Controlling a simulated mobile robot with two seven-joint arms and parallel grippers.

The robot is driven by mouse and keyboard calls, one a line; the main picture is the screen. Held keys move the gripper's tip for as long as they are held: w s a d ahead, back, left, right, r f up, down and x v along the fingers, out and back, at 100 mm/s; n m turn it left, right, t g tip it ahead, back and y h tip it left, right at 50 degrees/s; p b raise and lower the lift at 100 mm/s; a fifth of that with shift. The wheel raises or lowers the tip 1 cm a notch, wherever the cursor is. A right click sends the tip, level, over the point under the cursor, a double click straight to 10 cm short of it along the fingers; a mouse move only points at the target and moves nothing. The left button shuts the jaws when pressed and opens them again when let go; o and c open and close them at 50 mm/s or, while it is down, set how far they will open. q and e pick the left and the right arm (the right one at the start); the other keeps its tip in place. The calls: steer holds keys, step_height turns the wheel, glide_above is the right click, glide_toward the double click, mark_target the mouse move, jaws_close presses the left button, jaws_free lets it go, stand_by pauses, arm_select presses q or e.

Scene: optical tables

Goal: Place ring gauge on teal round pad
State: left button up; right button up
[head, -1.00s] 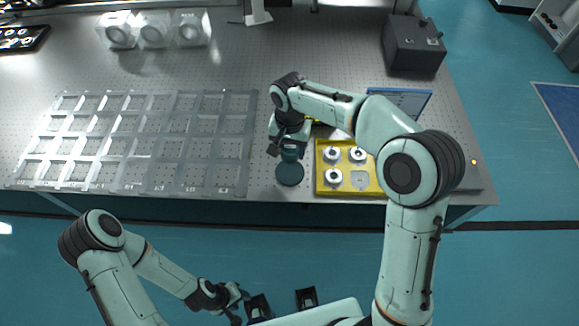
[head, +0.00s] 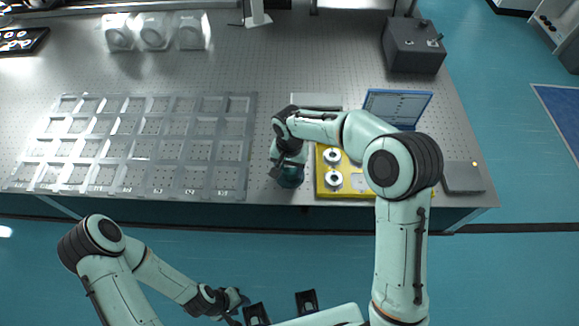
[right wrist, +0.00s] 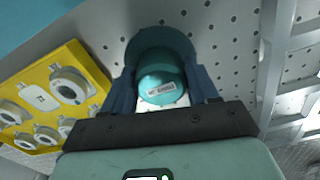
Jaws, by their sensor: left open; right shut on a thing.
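My right gripper (head: 287,172) is shut on a teal round piece with a small white label (right wrist: 161,85), apparently the ring gauge; no bore shows from this side. The dark teal round pad (right wrist: 155,40) shows behind it in the right wrist view, mostly covered. In the head view the gripper and the held piece are over the pad, left of the yellow tray. I cannot tell whether the piece touches the pad. My left gripper (head: 236,302) is open and empty, low in front of the table.
The yellow tray (right wrist: 88,60) holds several silver rings and has an empty slot. A clear compartment grid (head: 215,195) lies left of the pad. A laptop-like blue panel (head: 400,105) and a dark box (head: 413,48) stand at the right.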

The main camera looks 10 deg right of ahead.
mark_target(290, 167)
steer(key=o, duration=1.3)
steer(key=shift+f, duration=0.15)
steer(key=shift+r, duration=0.25)
step_height(290, 167, up, 12)
steer(key=shift+f+p, duration=0.1)
steer(key=shift+p, duration=0.45)
